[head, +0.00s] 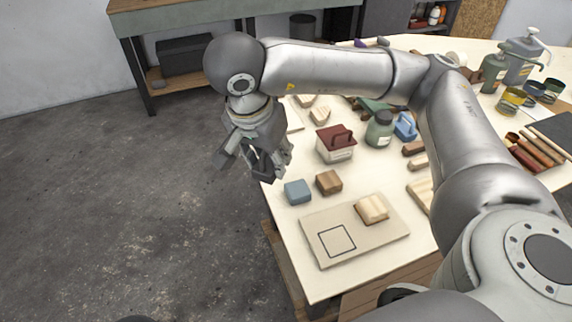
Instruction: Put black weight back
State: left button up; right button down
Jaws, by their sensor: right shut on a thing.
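My right gripper (254,166) hangs at the left edge of the table, seen partly over the floor. It is shut on a dark thing that looks like the black weight (264,174); the fingers hide much of it. A beige board (368,240) lies on the near part of the table, below and right of the gripper. The board has an empty black square outline on its left side and a light wooden block (372,209) on its right side. My left gripper is not in view.
A blue block (297,191) and a brown block (329,183) sit between gripper and board. A red-lidded box (336,145), a green jar (380,129) and a blue item (405,127) stand behind. The table's near left corner is clear.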

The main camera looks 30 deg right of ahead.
jog(key=w+d+f+p, duration=0.1)
jog(key=w+d+f, duration=0.3)
jog(key=d, duration=0.1)
jog(key=w+d+f+p, duration=0.1)
jog(key=w+d+f, duration=0.3)
jog(key=w+f, duration=0.1)
jog(key=shift+d+f, duration=0.1)
jog(key=shift+d, duration=0.3)
jog(key=x, duration=0.1)
jog(key=p+x, duration=0.1)
jog(key=x, duration=0.1)
jog(key=shift+s+a+f, duration=0.1)
jog(key=shift+s+a, duration=0.05)
jog(key=shift+a, duration=0.05)
jog(key=shift+f, duration=0.2)
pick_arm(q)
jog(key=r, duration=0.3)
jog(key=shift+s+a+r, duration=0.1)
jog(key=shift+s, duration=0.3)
pick_arm(e)
jog(key=shift+f, duration=0.2)
jog(key=c, duration=0.9)
grip_release()
